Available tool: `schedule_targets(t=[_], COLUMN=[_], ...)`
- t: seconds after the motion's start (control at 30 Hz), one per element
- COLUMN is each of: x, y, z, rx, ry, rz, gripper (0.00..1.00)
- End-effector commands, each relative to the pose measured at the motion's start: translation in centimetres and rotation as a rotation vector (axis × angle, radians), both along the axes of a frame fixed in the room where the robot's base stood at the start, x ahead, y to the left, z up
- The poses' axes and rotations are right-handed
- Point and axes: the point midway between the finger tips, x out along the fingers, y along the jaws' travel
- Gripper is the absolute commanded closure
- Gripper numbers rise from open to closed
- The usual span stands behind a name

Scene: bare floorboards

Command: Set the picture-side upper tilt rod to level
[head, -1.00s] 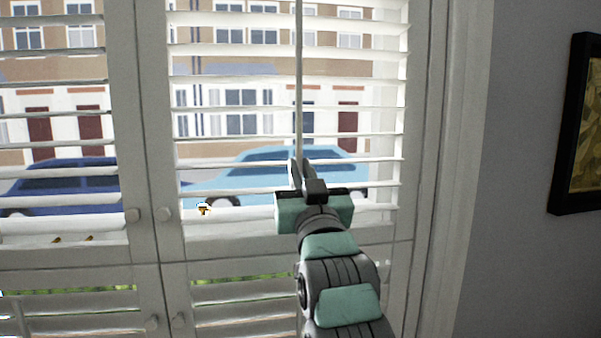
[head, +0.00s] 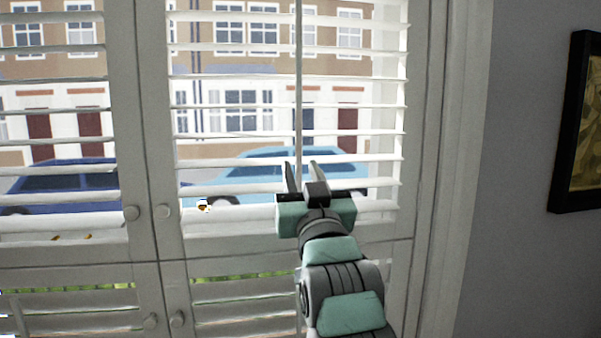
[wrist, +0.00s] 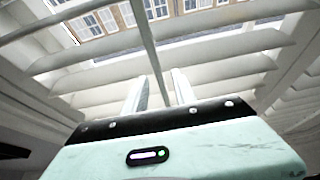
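The picture-side upper tilt rod (head: 299,80) is a thin upright rod running down the middle of the right upper shutter panel. The panel's slats (head: 230,133) show as thin, near edge-on strips with wide gaps between them; their exact angle is hard to tell. My gripper (head: 302,172) is open in front of the rod's lower part, its fingers apart on either side of the rod's line. In the wrist view the rod (wrist: 147,40) runs down between the two spread fingers (wrist: 160,92). The rod's lower end is hidden behind my gripper.
The left upper panel (head: 60,109) has similar open slats. Round knobs (head: 162,211) sit on the middle stiles. Lower panels (head: 240,292) lie beneath. A dark-framed picture (head: 570,125) hangs on the right wall.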

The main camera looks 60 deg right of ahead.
Motion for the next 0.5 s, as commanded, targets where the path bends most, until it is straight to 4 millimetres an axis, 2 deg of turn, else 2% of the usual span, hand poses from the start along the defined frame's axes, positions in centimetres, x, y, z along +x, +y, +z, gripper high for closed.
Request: schedule_targets(t=[0.33,0.5], x=[-3.9,-4.8], y=[5.2,6.3], z=[-3.1,-3.9], rx=[-0.002,-0.001], ry=[-0.001,-0.001], rz=[-0.001,-0.001], gripper=[0.67,0.67])
